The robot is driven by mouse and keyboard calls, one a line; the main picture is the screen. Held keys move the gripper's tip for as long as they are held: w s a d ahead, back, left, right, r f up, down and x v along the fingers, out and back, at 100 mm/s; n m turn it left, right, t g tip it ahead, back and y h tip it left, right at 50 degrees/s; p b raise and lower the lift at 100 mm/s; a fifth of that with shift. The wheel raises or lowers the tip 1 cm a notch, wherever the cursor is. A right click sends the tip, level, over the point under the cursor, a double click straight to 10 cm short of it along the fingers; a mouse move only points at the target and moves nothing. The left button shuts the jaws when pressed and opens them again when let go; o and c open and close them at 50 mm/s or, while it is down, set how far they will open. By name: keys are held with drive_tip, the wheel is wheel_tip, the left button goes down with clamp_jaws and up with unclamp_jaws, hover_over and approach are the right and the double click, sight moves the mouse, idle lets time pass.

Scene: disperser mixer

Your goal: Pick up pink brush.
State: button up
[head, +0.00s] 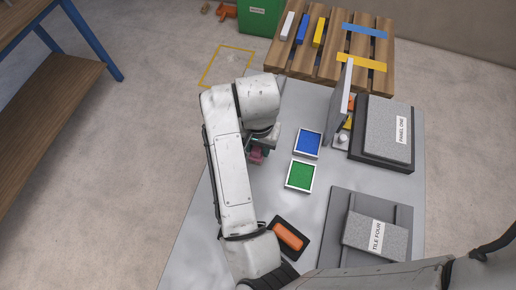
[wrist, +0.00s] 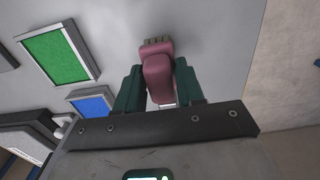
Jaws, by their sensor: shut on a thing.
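The pink brush (wrist: 157,75) is between the two green fingers of my gripper (wrist: 158,88) in the wrist view, with its bristle end pointing away from the gripper. The fingers are shut on its body. In the head view the pink brush (head: 257,155) shows partly beside my arm, over the grey table, and my gripper (head: 262,146) is mostly hidden behind the arm. I cannot tell whether the brush is touching the table or lifted.
A blue pad (head: 308,143) and a green pad (head: 300,176) lie right of the brush. An orange item on a black base (head: 288,236) is nearer. Panel One (head: 385,130) and Tile Four (head: 375,238) sit at the right. A pallet (head: 345,70) stands beyond the table.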

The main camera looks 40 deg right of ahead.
drive_tip(key=shift+r, duration=0.1)
drive_tip(key=shift+r, duration=0.55)
drive_tip(key=s+d+r+p, duration=0.2)
drive_tip(key=s+d+r, duration=0.4)
drive_tip(key=s+r, duration=0.5)
drive_tip(key=shift+s+r, duration=0.35)
drive_tip(key=shift+s, duration=0.5)
drive_tip(key=o, duration=0.5)
drive_tip(key=c, duration=0.4)
drive_tip(key=shift+o, duration=0.2)
